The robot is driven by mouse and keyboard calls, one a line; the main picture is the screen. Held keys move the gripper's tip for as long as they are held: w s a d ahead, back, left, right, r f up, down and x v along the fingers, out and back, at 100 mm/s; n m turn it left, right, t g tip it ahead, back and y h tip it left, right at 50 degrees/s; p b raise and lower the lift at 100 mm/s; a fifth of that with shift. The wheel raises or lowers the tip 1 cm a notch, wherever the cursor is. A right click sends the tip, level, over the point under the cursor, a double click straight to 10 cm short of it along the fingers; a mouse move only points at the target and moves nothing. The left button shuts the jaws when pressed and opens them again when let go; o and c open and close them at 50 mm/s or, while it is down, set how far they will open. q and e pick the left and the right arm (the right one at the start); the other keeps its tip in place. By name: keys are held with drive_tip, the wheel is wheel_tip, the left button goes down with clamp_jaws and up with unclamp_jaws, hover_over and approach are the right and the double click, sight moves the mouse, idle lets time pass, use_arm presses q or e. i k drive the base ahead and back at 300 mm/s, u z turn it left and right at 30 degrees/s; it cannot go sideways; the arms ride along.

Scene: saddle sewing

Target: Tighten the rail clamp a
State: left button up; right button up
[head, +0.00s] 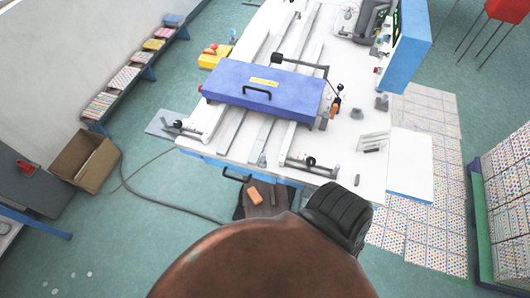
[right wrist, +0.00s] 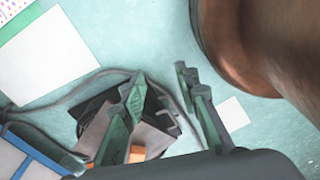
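Two black-and-metal clamp devices with knobs sit on pale rails at the white table's front, one at the right (head: 312,165) and one at the left (head: 186,128). I cannot tell which is rail clamp a. In the right wrist view my right gripper (right wrist: 160,84) has its two fingers spread with nothing held between them. It is apart from both clamps, and neither shows clearly there. A dark box-like thing with an orange piece (right wrist: 137,153) lies beyond the fingers. My left gripper is in neither view.
A large brown rounded form (head: 260,262) with a black ribbed part (head: 340,215) fills the head view's bottom. A blue case (head: 265,88) lies across the rails. A blue machine (head: 405,50) stands at the table's right. A cardboard box (head: 85,160) and a cable are on the floor.

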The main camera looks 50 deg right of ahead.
sight(310, 161)
drive_tip(key=u, duration=0.55)
drive_tip(key=k, duration=0.95)
drive_tip(key=z, duration=0.8)
